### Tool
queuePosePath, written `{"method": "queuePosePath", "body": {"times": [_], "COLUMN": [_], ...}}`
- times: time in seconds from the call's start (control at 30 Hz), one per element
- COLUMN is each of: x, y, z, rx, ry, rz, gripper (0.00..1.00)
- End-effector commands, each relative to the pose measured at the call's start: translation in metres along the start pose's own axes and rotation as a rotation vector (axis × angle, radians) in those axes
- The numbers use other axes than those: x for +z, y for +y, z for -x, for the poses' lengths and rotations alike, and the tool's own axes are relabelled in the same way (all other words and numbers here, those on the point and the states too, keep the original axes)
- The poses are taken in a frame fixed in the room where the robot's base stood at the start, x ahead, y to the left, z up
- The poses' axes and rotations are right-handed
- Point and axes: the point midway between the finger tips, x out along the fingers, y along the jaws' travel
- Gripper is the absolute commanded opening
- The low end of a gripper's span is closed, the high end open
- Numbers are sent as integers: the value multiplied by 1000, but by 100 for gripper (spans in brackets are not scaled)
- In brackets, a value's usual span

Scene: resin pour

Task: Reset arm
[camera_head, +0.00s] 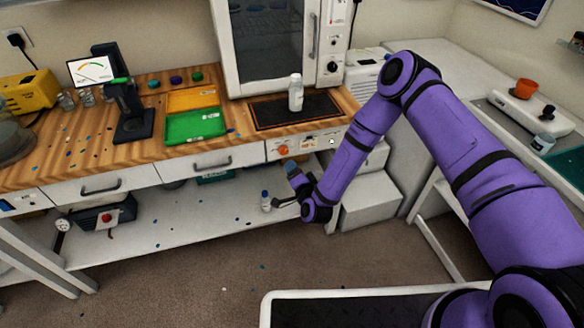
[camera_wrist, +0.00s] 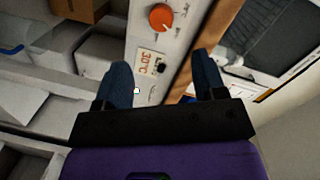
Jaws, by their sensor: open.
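My purple arm reaches over to the front of the workbench. My gripper (camera_head: 283,186) is low in front of the bench, below the drawer line and the control panel (camera_head: 310,143). In the wrist view my gripper (camera_wrist: 165,80) shows two dark blue fingers spread apart with nothing between them. The same control panel, with an orange knob (camera_wrist: 161,17) and a small temperature display (camera_wrist: 150,62), lies beyond the fingertips. I cannot tell the exact gap to the panel.
A white bottle (camera_head: 295,93) stands on the dark mat (camera_head: 265,112) before the oven (camera_head: 277,45). A small bottle (camera_head: 265,201) stands on the lower shelf (camera_head: 170,225) beside my gripper. Green and yellow trays (camera_head: 194,126) lie on the bench. White boxes (camera_head: 369,202) stand right of my wrist.

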Motion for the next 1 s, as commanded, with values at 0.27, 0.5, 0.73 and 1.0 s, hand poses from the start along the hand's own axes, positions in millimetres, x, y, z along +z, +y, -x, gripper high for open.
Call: {"method": "queuePosePath", "body": {"times": [0.27, 0.5, 0.73, 1.0], "x": [0, 0, -20, -75], "y": [0, 0, -24, -84], "z": [2, 1, -13, -32], "rx": [0, -1, 1, 42], "ry": [0, -1, -45, -167], "rz": [0, 1, 62, 240], "gripper": [64, 64, 64, 64]}}
